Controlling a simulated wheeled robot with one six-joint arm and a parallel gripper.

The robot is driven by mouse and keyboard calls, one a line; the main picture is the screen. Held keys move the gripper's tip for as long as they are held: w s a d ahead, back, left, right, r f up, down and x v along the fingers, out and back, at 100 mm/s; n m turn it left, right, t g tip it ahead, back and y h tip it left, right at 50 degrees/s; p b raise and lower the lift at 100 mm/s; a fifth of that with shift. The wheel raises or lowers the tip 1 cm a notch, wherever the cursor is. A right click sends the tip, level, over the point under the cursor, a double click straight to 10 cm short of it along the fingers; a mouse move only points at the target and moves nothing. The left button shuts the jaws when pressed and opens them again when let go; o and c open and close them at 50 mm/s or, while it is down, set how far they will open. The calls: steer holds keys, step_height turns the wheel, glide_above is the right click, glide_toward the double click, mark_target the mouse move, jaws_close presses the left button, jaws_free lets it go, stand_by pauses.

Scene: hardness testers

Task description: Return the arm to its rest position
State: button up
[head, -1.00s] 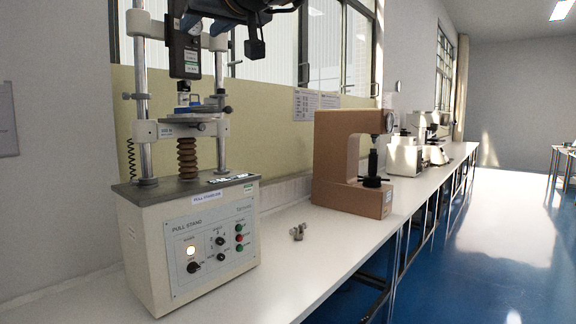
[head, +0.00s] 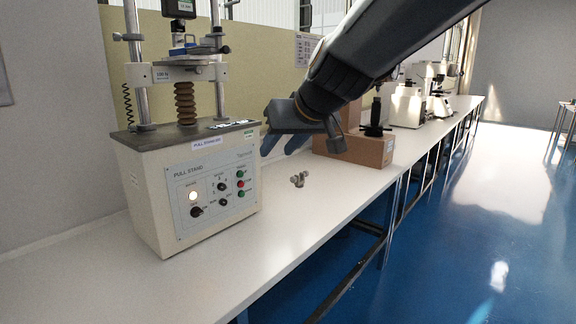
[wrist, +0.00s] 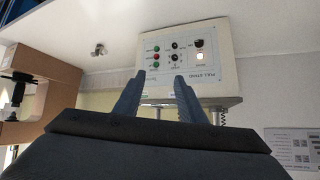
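My arm (head: 385,50) reaches in from the upper right in the head view. My gripper (head: 277,152) is above the bench, just right of the pull stand (head: 215,190), with its fingers pointing down. In the wrist view my gripper (wrist: 160,76) shows two blue fingers spread apart with nothing between them, so it is open and empty. The pull stand's panel (wrist: 185,55) shows beyond the fingertips there. I cannot tell the exact gap between my gripper and the stand.
A small metal piece (head: 299,179) lies on the white bench (head: 270,230). Pale instruments (head: 408,105) stand farther along. The blue floor (head: 470,220) at right is clear.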

steer(key=s+d+f+m+g+h, duration=0.1)
steer(key=s+d+f+g+h, duration=0.1)
steer(key=s+d+f, duration=0.55)
steer(key=s+d+f+m+g+h, duration=0.1)
steer(key=s+d+f+m+g, duration=0.3)
steer(key=f, duration=0.7)
steer(key=s+d+f+g+h, duration=0.1)
steer(key=s+d+f+g, duration=0.1)
steer(key=s+d+f, duration=0.7)
steer(key=shift+s+d+f+g+h+b, duration=0.3)
steer(key=shift+s+f+g+h+b, duration=0.15)
steer(key=shift+s, duration=0.5)
steer(key=shift+c, duration=0.3)
steer(key=shift+c, duration=0.3)
